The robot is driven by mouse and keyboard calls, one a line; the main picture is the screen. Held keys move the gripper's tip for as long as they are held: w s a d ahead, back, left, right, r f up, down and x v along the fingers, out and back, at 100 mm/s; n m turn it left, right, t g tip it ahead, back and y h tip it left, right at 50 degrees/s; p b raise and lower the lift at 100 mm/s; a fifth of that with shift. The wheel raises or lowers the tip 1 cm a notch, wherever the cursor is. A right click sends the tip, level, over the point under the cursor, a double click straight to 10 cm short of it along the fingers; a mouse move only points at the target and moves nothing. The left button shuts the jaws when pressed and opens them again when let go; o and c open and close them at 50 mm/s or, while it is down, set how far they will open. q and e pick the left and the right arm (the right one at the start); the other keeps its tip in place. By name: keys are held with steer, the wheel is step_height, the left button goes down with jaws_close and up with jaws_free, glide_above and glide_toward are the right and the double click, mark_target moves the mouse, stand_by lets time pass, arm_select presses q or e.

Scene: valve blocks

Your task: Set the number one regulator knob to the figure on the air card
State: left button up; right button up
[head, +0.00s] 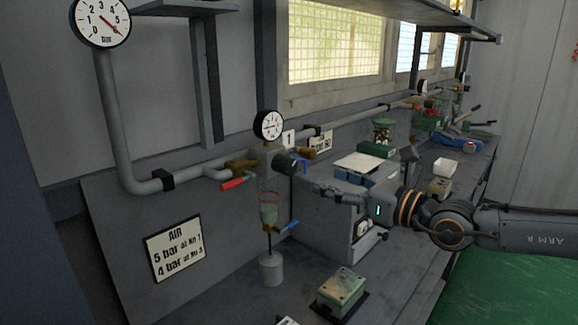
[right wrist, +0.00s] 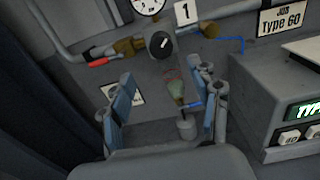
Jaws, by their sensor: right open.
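The air card (head: 175,248) on the sloping panel reads 5 bar at No 1 and 4 bar at No 3. It is partly hidden behind a finger in the right wrist view. The number one regulator has a dark round knob (head: 286,163) with a light mark, which also shows in the right wrist view (right wrist: 160,43). Its small gauge (head: 268,125) sits above it, too small to read surely. A plate marked 1 (head: 289,138) is beside it. My right gripper (head: 322,191) is open and empty, apart from the knob; its spread fingers (right wrist: 170,92) show below the knob. My left gripper is out of view.
A red-handled valve (head: 232,184) is left of the regulator, and a bowl with a blue-handled drain (head: 268,208) hangs below. A grey box (head: 325,220) stands close under my right gripper. A green-and-cream block (head: 341,288) lies in front. A large bar gauge (head: 100,20) is upper left.

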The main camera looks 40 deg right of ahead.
mark_target(291, 168)
steer(key=w+p, duration=0.2)
steer(key=w, duration=0.1)
steer(key=w+p, duration=0.2)
steer(key=w, duration=0.1)
steer(key=w+p, duration=0.2)
steer(key=w, duration=0.2)
steer(key=shift+w+a+r, duration=0.1)
steer(key=shift+a+r, duration=0.05)
steer(key=shift+a, duration=0.25)
steer(key=shift+w+a+f+p, duration=0.1)
steer(key=shift+w+f+p, duration=0.15)
steer(key=shift+w+p, duration=0.55)
steer(key=shift+w, duration=0.1)
steer(key=c, duration=1.2)
steer(key=shift+b, duration=0.3)
